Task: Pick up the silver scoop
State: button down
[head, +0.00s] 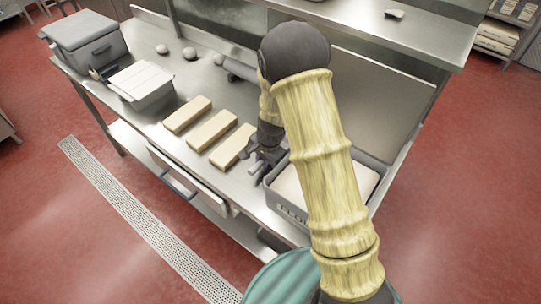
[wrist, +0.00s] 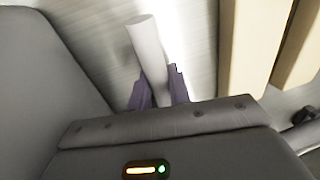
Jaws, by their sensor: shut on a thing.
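My gripper (head: 258,162) is low at the front of the steel table, beside the grey bin with pale contents. In the wrist view its two dark fingers (wrist: 157,90) are closed around a smooth pale-grey rod, which looks like the handle of the silver scoop (wrist: 147,48). The rod sticks out beyond the fingers, slightly tilted, over the brushed steel. The rest of the scoop is hidden by the gripper body. In the head view I cannot make out the scoop at the gripper.
The grey bin (head: 272,202) is right of my gripper, partly behind my arm. Several tan blocks (head: 187,114) lie to its left. A white-lidded container (head: 142,84) and a grey box (head: 84,36) stand farther left. A steel shelf (head: 425,42) overhangs the back.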

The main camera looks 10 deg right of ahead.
notch_tip(320, 180, up, 10)
dwell(0.5)
jog(key=shift+r, duration=0.1)
